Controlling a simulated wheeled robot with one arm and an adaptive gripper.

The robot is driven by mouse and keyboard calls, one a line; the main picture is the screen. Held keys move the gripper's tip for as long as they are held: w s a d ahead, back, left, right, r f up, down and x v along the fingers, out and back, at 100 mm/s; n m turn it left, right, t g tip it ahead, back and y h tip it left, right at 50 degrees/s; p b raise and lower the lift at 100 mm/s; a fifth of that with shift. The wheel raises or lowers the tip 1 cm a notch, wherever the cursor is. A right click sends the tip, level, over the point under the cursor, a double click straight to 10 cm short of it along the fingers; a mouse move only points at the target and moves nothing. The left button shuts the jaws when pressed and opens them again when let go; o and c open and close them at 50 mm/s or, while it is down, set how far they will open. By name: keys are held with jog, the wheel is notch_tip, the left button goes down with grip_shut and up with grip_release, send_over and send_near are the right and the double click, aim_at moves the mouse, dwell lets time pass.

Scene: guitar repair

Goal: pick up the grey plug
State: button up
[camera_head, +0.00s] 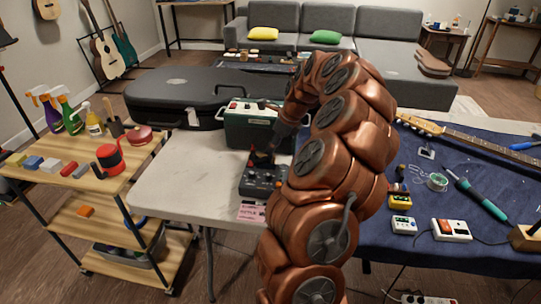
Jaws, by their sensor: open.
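My copper-coloured arm reaches from the bottom of the view over the pale table (178,183). My dark gripper (262,160) is small in the view, open and pointing down at the back part of a black box with knobs (258,186). I cannot make out a grey plug for certain; it may be hidden by the gripper or too small to tell. Whether the fingertips touch anything is not clear.
A green amplifier (246,131) stands just behind the gripper, with a black guitar case (175,86) to its left. A pink card (251,211) lies in front of the box. Right of my arm, a blue cloth (375,255) holds pedals and a soldering iron (482,199).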

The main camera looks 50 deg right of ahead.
jog(key=shift+x, duration=1)
jog(key=shift+c, duration=0.3)
grip_shut()
